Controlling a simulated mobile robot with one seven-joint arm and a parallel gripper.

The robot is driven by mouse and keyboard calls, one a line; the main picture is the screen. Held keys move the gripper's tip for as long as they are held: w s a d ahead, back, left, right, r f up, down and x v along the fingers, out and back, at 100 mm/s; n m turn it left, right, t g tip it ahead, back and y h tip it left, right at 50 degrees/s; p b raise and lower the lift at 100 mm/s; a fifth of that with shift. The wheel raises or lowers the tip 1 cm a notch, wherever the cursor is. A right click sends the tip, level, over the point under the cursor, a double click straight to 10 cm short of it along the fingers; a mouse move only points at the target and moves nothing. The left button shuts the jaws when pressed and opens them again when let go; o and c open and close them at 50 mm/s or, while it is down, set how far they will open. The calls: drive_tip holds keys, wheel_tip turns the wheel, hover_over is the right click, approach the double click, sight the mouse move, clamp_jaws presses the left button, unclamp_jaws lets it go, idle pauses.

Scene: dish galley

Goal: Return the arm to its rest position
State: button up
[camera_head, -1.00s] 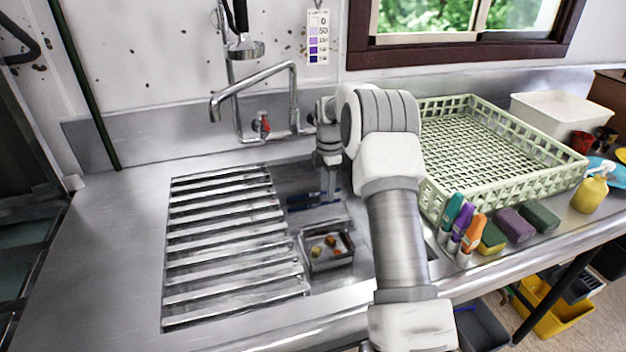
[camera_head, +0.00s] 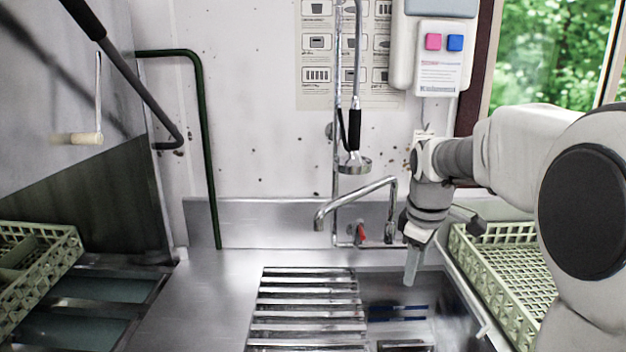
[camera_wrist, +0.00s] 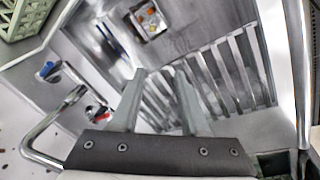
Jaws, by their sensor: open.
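My gripper (camera_head: 412,268) hangs over the right part of the sink, to the right of the faucet, with its fingers pointing down. In the wrist view my gripper (camera_wrist: 160,80) shows two grey fingers spread apart with nothing between them. The bent forearm and elbow of my arm fill the right side of the head view. Below the fingers lie the slatted rack (camera_head: 305,305) and the open sink basin (camera_head: 400,292). In the wrist view a small metal tray (camera_wrist: 150,19) with a few food scraps lies in the basin, apart from the fingers.
The faucet (camera_head: 355,198) with its red knob stands close to the left of my gripper. A hanging sprayer (camera_head: 354,163) is above it. A green crate (camera_head: 520,285) stands to the right, partly behind my arm. Another green crate (camera_head: 40,265) is at far left. The counter left of the slats is clear.

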drive_tip(key=s+a+r+m+t+p, duration=0.1)
drive_tip(key=s+m, duration=0.4)
drive_tip(key=s, duration=0.7)
drive_tip(key=s+a+r+m+t+p, duration=0.2)
drive_tip(key=s+a+r+m+p, duration=0.1)
drive_tip(key=s, duration=0.9)
wheel_tip(320, 180, up, 2)
drive_tip(key=shift+s+a+r+m+y, duration=0.1)
drive_tip(key=shift+s+a+m+y, duration=0.15)
drive_tip(key=shift+a+m, duration=0.65)
drive_tip(key=shift+w+d, duration=0.1)
drive_tip(key=shift+d, duration=0.15)
